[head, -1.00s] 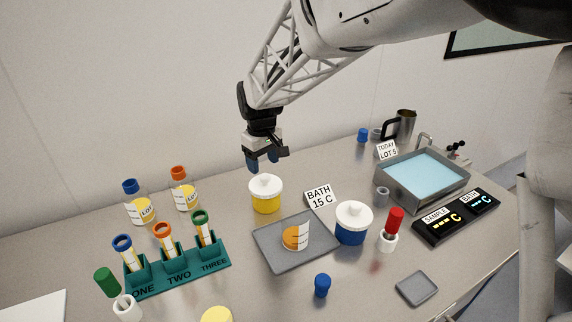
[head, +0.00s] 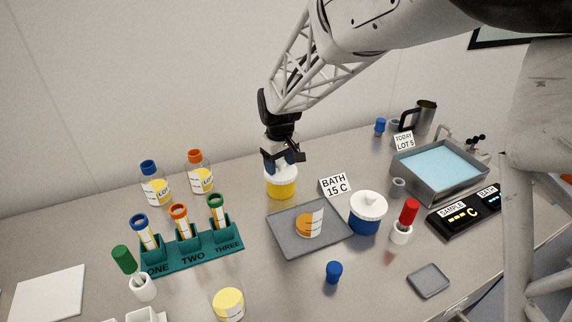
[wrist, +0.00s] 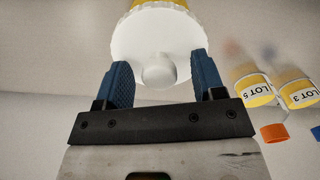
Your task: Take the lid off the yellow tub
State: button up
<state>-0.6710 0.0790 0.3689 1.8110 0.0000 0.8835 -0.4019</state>
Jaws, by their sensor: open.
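The yellow tub (head: 282,188) stands upright on the bench behind the grey tray, with its white lid (head: 270,178) on top. In the wrist view the round white lid (wrist: 130,42) has a ball-shaped knob (wrist: 159,72) between my fingers. My gripper (head: 284,165) is right above the tub, pointing down, and hides most of the knob in the head view. In the wrist view my gripper (wrist: 161,82) is open, with a blue fingertip on each side of the knob and a visible gap to each.
Bottles and a green rack (head: 205,254) stand left.

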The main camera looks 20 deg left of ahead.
aim_at(280, 161)
jog(key=shift+f, duration=0.1)
dwell(0.5)
jog(key=c, duration=1)
jog(key=shift+r, duration=5.05)
